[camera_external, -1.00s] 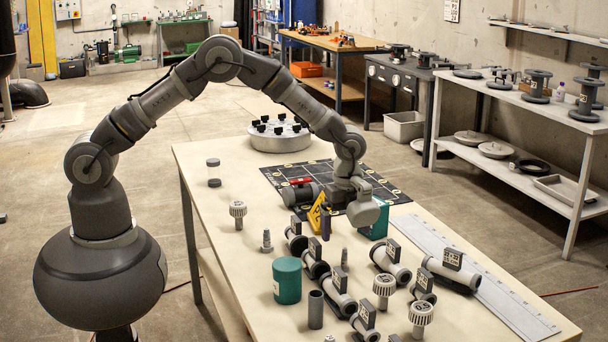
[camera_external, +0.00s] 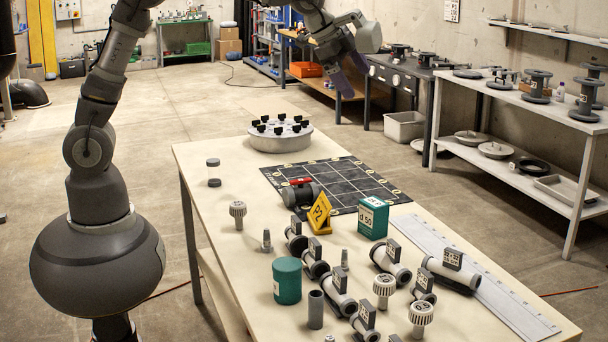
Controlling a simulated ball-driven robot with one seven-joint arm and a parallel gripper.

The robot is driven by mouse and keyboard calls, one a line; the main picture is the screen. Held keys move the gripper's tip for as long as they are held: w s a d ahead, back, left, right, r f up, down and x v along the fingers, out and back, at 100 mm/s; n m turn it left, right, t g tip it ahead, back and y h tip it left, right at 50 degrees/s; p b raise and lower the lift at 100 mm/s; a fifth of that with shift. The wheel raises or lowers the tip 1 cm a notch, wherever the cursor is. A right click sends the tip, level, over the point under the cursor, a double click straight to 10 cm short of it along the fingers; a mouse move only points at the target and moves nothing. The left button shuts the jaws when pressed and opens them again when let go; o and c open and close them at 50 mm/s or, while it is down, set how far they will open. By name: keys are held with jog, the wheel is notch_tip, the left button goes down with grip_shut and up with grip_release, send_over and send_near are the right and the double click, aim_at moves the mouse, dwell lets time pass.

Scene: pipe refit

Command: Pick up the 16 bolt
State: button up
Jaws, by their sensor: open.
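Several grey bolt-like pieces stand on the long table, and I cannot read which is the 16 bolt. Knurled-head ones stand at the left (camera_external: 238,213), at the front (camera_external: 384,288) and at the front right (camera_external: 421,317). Slimmer pointed ones stand near the left row (camera_external: 267,241) and behind the pipe fittings (camera_external: 344,258). My gripper (camera_external: 349,80) is open, raised high beyond the table's far right side, well away from all of them. I see nothing between its dark fingers.
Grey pipe fittings (camera_external: 390,262) crowd the front table. Nearby are a yellow P2 sign (camera_external: 319,214), a teal box (camera_external: 373,218), a teal cylinder (camera_external: 287,281) and a long ruler (camera_external: 480,280). The black grid mat (camera_external: 335,180) is mostly clear. A round grey fixture (camera_external: 280,136) stands behind.

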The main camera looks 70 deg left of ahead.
jog(key=s+a+r+n+t+b, duration=0.1)
jog(key=s+a+r+n+t, duration=0.1)
jog(key=s+r, duration=0.3)
jog(key=s+a+r+n+t+b, duration=0.1)
jog(key=s+a+r+n+t, duration=0.2)
jog(key=r, duration=1)
jog(key=s+a+r+n+t+b, duration=0.1)
jog(key=s+a+r+n+t, duration=0.1)
jog(key=s+r, duration=0.5)
notch_tip(320, 180, up, 2)
jog(key=shift+s+a+r+n+t+b, duration=0.2)
jog(key=shift+s+a+n+t+b, duration=0.25)
jog(key=shift+n, duration=0.65)
jog(key=shift+s+a+r+n+t+y, duration=0.15)
jog(key=shift+s+r+n+t, duration=0.15)
jog(key=shift+s+r, duration=0.35)
jog(key=shift+s+a+r+n+t+y, duration=0.15)
jog(key=shift+s+r+n+t, duration=0.15)
jog(key=shift+s+r, duration=0.3)
jog(key=c, duration=0.5)
jog(key=shift+r, duration=0.1)
jog(key=c, duration=0.3)
jog(key=shift+w, duration=0.1)
jog(key=shift+c, duration=1.2)
